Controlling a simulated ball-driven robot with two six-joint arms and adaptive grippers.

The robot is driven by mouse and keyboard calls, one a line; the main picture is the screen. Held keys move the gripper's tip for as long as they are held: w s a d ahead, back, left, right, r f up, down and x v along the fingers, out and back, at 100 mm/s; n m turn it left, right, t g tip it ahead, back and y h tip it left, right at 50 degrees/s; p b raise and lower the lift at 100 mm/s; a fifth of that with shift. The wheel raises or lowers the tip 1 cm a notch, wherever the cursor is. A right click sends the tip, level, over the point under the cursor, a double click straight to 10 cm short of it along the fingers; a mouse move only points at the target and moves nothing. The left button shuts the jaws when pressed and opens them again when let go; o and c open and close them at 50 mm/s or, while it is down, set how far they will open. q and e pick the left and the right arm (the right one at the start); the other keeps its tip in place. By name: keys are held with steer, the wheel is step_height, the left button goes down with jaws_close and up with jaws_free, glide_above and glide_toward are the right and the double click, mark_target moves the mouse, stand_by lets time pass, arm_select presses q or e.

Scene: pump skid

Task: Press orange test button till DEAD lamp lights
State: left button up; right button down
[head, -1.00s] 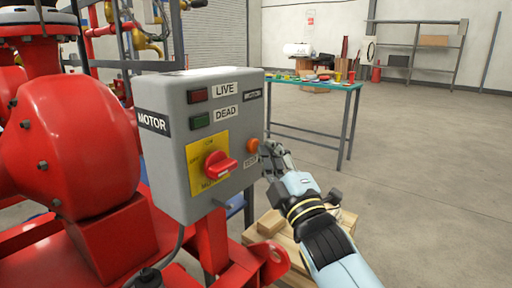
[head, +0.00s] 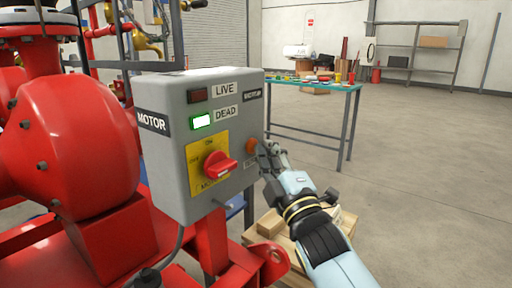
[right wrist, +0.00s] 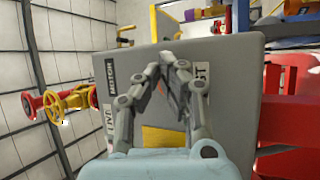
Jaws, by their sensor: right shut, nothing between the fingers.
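The grey motor control box (head: 168,110) stands in the middle left of the head view. Its DEAD lamp (head: 202,121) glows bright green-white, and the LIVE lamp (head: 197,95) above it is dark red and unlit. The orange test button (head: 253,146) is on the right of the front face, partly covered by fingers. My right gripper (head: 266,148) is shut and empty, its fingertips at the button and seemingly touching it. My left gripper is not in view.
A red rotary switch (head: 219,165) on a yellow plate sits left of my right gripper. The red pump (head: 75,140) fills the left side. A wooden pallet (head: 270,226) is under my right arm. A green-topped table (head: 335,87) stands behind; floor at right is clear.

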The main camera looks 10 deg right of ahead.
steer(key=shift+s+d, duration=0.55)
steer(key=shift+s, duration=0.1)
steer(key=s+d, duration=0.1)
steer(key=s, duration=0.1)
steer(key=s+d+p, duration=0.1)
steer(key=s+d, duration=0.1)
stand_by(0.4)
stand_by(0.4)
